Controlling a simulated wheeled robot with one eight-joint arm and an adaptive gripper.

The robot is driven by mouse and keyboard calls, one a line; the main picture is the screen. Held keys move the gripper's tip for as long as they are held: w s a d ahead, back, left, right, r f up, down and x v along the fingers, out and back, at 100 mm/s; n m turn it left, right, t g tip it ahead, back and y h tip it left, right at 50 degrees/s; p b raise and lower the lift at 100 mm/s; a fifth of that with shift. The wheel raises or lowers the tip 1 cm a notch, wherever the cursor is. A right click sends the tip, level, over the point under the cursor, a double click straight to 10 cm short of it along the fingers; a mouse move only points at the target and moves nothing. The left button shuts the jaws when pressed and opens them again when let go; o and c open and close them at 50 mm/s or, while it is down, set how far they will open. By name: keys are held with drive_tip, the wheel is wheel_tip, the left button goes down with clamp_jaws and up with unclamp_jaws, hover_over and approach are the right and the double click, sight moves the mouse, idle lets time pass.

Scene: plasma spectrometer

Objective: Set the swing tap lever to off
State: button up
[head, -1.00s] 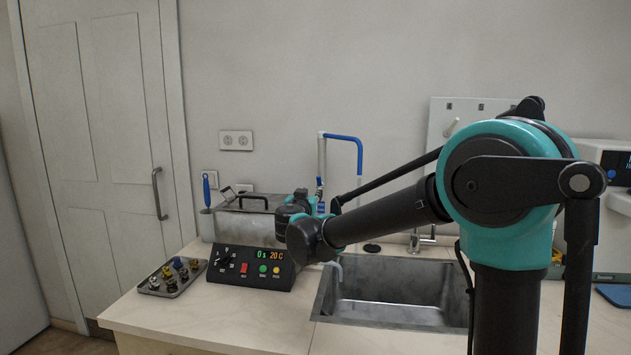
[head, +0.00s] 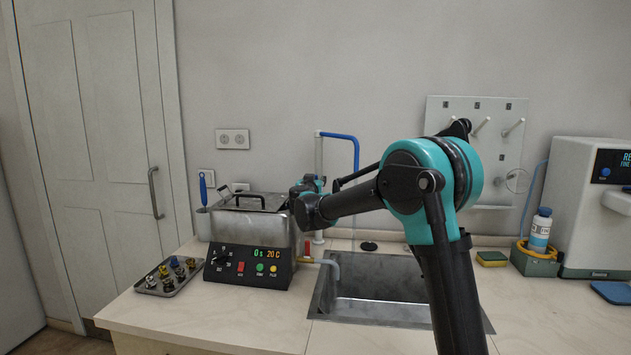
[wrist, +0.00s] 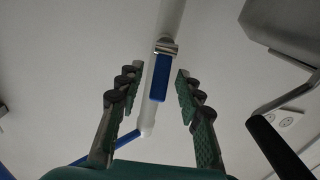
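The swing tap lever (wrist: 159,78) is a blue bar on a metal fitting (wrist: 166,46) on a white pipe (wrist: 149,112) in the wrist view. The bar lies roughly along the pipe. My gripper (wrist: 160,73) is open, with one ridged finger on each side of the lever and a visible gap on both sides. I cannot tell how deep the lever sits between the fingers. In the head view the upright white pipe (head: 318,155) stands behind the steel bath, and my wrist hides the lever there.
The steel bath (head: 225,228) with its control box (head: 222,268) is left of my wrist. A blue hose (head: 342,136) tops the pipe. The sink (head: 385,312) lies in front. A tray of small parts (head: 150,288) is at left, a bottle (head: 540,230) at right.

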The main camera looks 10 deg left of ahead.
drive_tip(key=shift+w, duration=0.2)
clamp_jaws()
idle(0.4)
drive_tip(key=shift+w+r+g, duration=0.15)
drive_tip(key=shift+w+g, duration=0.1)
drive_tip(key=shift+g, duration=0.5)
drive_tip(key=shift+w+r+g, duration=0.15)
drive_tip(key=shift+w+g, duration=0.05)
drive_tip(key=shift+g, duration=0.55)
drive_tip(key=shift+w+r+g, duration=0.1)
drive_tip(key=shift+w+g, duration=0.2)
drive_tip(key=shift+g, duration=0.65)
drive_tip(key=shift+w+g, duration=0.3)
drive_tip(key=shift+g, duration=0.65)
